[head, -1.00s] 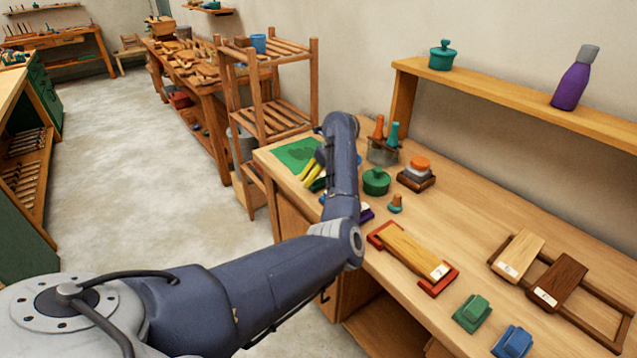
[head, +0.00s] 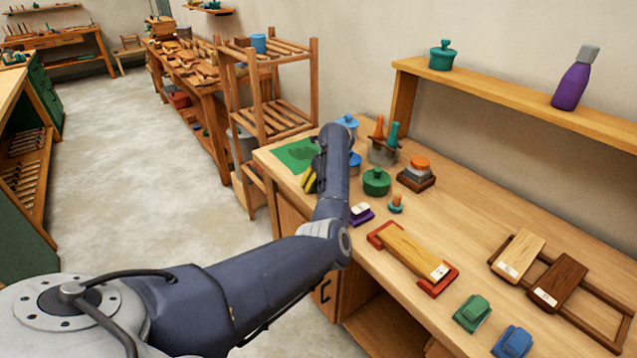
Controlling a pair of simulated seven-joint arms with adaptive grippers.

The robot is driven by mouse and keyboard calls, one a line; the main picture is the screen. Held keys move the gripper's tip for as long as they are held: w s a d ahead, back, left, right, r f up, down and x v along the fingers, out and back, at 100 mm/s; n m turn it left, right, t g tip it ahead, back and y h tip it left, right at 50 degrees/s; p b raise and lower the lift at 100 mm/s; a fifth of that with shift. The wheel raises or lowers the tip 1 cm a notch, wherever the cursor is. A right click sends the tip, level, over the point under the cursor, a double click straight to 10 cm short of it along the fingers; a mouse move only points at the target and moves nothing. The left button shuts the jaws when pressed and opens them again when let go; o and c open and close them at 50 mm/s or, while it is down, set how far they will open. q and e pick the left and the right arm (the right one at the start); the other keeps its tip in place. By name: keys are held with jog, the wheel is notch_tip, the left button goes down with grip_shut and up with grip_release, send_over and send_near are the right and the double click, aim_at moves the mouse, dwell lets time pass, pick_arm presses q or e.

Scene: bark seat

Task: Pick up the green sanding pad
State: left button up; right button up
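A green sanding pad (head: 473,313) lies on the workbench near its front edge, at the lower right of the head view. A blue pad (head: 512,342) lies beside it, and a purple pad (head: 361,214) lies farther back. My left arm reaches in from the left, over the bench's far left end. My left gripper (head: 315,172) shows only as a dark edge beside the forearm, near a yellow object (head: 309,183), far from the green pad. Its fingers are mostly hidden. My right gripper is out of view.
A wooden block in a red holder (head: 412,251) lies between the purple and green pads. A green lidded pot (head: 376,182) and a small knob (head: 396,204) stand behind. Two wooden blocks lie in a tray (head: 602,325) at right. A shelf (head: 520,98) overhangs the bench's back.

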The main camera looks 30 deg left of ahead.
pick_arm(q)
jog(key=c, duration=0.5)
jog(key=shift+o, duration=0.2)
jog(key=shift+r, duration=0.15)
notch_tip(320, 180, up, 20)
dwell(0.5)
